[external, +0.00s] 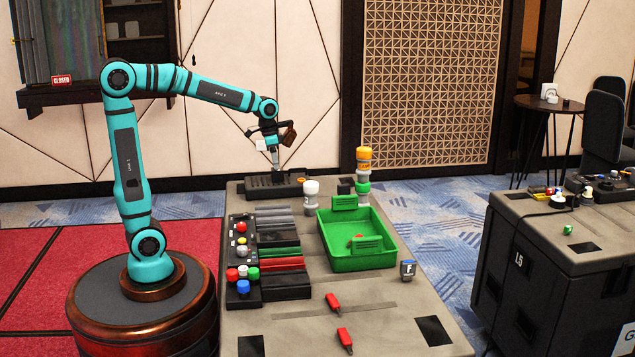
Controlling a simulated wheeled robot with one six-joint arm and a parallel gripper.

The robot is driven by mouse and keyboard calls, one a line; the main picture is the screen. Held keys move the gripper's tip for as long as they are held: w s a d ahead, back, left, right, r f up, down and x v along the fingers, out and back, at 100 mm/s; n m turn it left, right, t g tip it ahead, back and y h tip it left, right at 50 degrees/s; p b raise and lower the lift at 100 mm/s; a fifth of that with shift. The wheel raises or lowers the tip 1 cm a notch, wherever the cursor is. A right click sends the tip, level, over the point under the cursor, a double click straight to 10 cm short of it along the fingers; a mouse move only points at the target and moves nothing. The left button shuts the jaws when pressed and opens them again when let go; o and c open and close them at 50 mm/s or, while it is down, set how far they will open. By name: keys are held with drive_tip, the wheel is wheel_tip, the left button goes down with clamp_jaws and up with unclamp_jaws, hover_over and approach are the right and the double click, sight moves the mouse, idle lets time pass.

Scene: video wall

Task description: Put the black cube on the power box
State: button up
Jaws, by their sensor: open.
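A low black box (262,190), which looks like the power box, lies at the far left end of the grey table. My gripper (276,172) points down at its top and is open, with its tips at or just above the surface. I cannot tell whether the tips touch it. No black cube can be made out with certainty. A small dark block (344,188) stands behind the green crate and may be it, but it is too small to tell. Anything between the fingers is too small to see.
A green crate (345,263) stands mid-table, with a white bottle (311,192) and an orange-topped stack (363,160) near its back. Colored knobs and bars (280,264) fill the left side. Two red items (333,303) lie in front.

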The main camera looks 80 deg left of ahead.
sight(273, 169)
wheel_tip(273, 169, up, 7)
drive_tip(key=s, duration=0.1)
drive_tip(key=shift+d, duration=0.1)
idle(0.3)
drive_tip(key=s+d+r+t, duration=1.5)
drive_tip(key=s+d+r, duration=0.1)
drive_tip(key=s+r, duration=0.2)
drive_tip(key=shift+d+r+t, duration=0.3)
drive_tip(key=shift+d+r, duration=0.1)
drive_tip(key=shift+r, duration=0.15)
